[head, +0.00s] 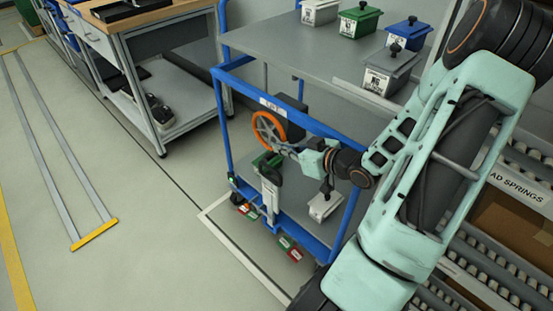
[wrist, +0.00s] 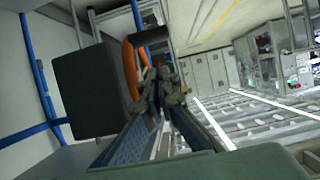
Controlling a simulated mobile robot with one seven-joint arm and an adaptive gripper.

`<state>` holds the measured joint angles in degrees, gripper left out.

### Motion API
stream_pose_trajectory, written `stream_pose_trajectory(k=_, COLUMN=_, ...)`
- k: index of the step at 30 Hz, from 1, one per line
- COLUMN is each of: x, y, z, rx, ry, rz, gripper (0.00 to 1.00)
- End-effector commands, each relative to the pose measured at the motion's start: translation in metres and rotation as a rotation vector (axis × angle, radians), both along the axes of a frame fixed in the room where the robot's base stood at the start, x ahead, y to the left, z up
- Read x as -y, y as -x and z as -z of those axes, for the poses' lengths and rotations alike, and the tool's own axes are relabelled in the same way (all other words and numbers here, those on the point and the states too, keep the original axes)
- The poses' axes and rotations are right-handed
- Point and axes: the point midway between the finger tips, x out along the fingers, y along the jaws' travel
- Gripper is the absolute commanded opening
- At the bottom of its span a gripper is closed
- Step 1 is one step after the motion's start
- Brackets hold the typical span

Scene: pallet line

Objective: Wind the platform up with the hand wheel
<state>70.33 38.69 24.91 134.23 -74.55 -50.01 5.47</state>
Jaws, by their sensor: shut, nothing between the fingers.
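The orange hand wheel (head: 257,133) stands upright at a dark box (head: 290,118) on the blue lift cart frame (head: 316,124). In the wrist view the wheel's rim (wrist: 129,69) shows edge-on beside the box (wrist: 88,90). My gripper (head: 281,147) reaches in from the right, close to the wheel's right side. Its fingertips (wrist: 160,88) are together with nothing between them, close to the rim. I cannot tell whether they touch it. A grey platform (head: 275,47) with bins lies behind the cart's rail; my arm covers part of its right side.
White, green (head: 359,21), blue (head: 408,31) and grey (head: 390,70) lidded bins stand on the platform. More bins sit lower in the cart. A workbench (head: 155,20) stands at the left, a roller conveyor (head: 480,255) at the right.

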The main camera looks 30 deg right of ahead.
Motion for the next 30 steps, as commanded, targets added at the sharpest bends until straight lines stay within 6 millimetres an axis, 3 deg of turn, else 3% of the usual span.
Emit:
stream_pose_trajectory(k=3, x=-0.004, y=-0.011, z=0.021, rx=-0.001, ry=-0.003, rz=0.0, gripper=0.0)
stream_pose_trajectory(k=7, x=-0.006, y=-0.016, z=0.034, rx=0.0, ry=-0.001, rz=-0.001, gripper=0.0)
stream_pose_trajectory(k=22, x=-0.007, y=-0.019, z=0.04, rx=-0.003, ry=0.0, rz=0.0, gripper=0.0)
stream_pose_trajectory(k=30, x=-0.009, y=-0.023, z=0.057, rx=-0.01, ry=0.0, rz=0.0, gripper=0.0)
